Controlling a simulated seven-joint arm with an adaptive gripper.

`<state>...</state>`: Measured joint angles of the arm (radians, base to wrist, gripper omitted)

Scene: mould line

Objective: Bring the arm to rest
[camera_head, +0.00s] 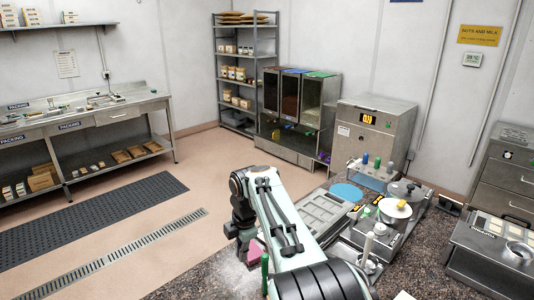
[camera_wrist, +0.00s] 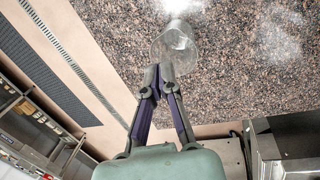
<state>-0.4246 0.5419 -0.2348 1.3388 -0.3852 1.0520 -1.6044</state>
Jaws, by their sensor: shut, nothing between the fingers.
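My gripper (camera_wrist: 160,72) shows in the wrist view with its two dark fingers together and nothing between them. It is above the speckled granite counter (camera_wrist: 240,70), close in the picture to a clear glass vessel (camera_wrist: 176,48); I cannot tell whether they touch. In the head view my arm (camera_head: 285,215) reaches out over the counter's near left part. My fingers cannot be made out clearly there.
Right of my arm stand a tray with square compartments (camera_head: 313,215), a blue round mat (camera_head: 346,191) and a metal machine with a white disc (camera_head: 395,208). A metal cabinet with a display (camera_head: 372,130) stands behind. Open floor (camera_head: 205,180) lies to the left.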

